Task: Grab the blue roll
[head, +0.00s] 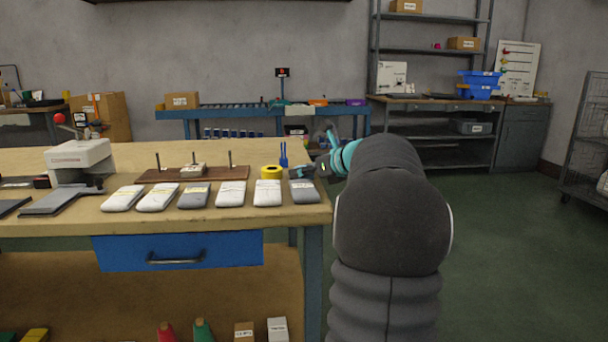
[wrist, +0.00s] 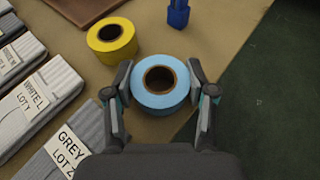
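The blue roll (wrist: 160,82) sits on the table, hole upward, near the table's right edge in the wrist view. My gripper (wrist: 160,88) is open, with one finger on each side of the blue roll. The left finger is very close to the roll; I cannot tell whether it touches. A narrow gap shows at the right finger.
A yellow roll (wrist: 112,40) lies just left of the blue roll. A blue holder (wrist: 178,13) stands behind it. Grey and white sock packs (wrist: 62,150) line the left. The table (head: 120,225) ends just right of the roll, with green floor (head: 510,240) beyond.

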